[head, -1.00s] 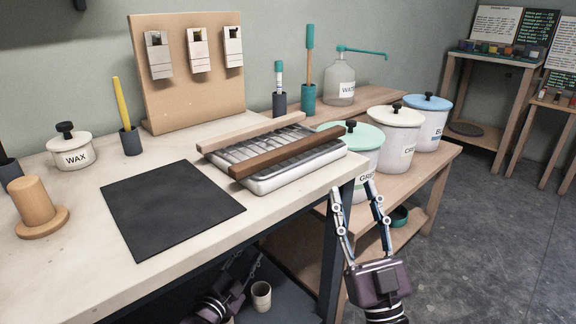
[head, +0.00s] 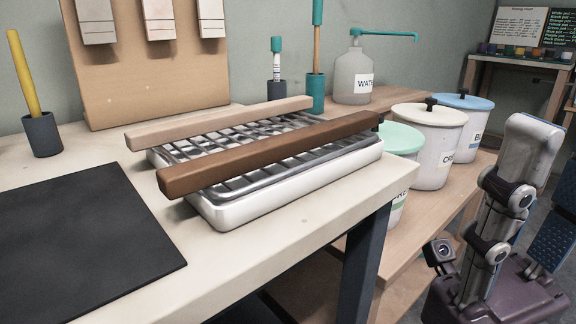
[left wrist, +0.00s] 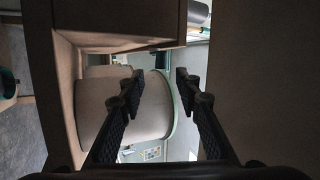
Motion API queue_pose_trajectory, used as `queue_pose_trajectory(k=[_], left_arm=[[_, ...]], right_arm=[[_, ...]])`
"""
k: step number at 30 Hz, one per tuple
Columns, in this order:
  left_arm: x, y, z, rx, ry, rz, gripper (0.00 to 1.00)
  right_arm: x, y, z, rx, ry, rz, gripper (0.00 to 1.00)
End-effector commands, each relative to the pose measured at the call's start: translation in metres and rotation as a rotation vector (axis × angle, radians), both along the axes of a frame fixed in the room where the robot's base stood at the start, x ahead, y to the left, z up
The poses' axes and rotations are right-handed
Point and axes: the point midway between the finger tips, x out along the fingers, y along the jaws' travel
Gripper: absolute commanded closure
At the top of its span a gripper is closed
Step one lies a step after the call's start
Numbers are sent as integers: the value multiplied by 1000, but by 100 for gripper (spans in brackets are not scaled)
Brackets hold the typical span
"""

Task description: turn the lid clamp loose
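In the head view, three lidded pots stand by the bench: a green-lidded pot (head: 399,150), a cream-lidded pot (head: 435,152) and a blue-lidded pot (head: 470,130). Black clamp knobs top the lids: the cream pot's (head: 431,103), the blue pot's (head: 463,92), and the green pot's (head: 377,117), partly hidden by the brown bar. My right gripper (head: 556,165) is open and empty, raised in front of and right of the pots. My left gripper (left wrist: 160,79) shows only in the left wrist view, open and empty; a pale pot with a green rim (left wrist: 112,105) appears sideways beyond it.
A metal tray (head: 295,190) with a brown bar (head: 265,155) and a pale bar (head: 215,124) across it lies near the bench edge. A dark mat (head: 80,240) lies left. A water bottle (head: 353,80) with a spout stands behind the pots.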

Motion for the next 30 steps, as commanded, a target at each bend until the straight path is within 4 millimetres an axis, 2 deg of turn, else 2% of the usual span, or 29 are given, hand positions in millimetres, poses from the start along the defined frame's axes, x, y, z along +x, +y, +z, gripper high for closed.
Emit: queue_pose_trajectory(k=[12,17,25,30], left_arm=[[47,-25,26,-2,0,0,69],[55,-30,30,-1,2,0,69],[56,-30,31,-1,2,0,69],[56,-30,31,-1,2,0,87]], right_arm=[[-5,1,3,-3,-29,-2,60],[-6,1,5,-4,-36,-3,60],[-6,2,6,-4,-35,-3,60],[-6,2,6,-4,-35,-3,60]])
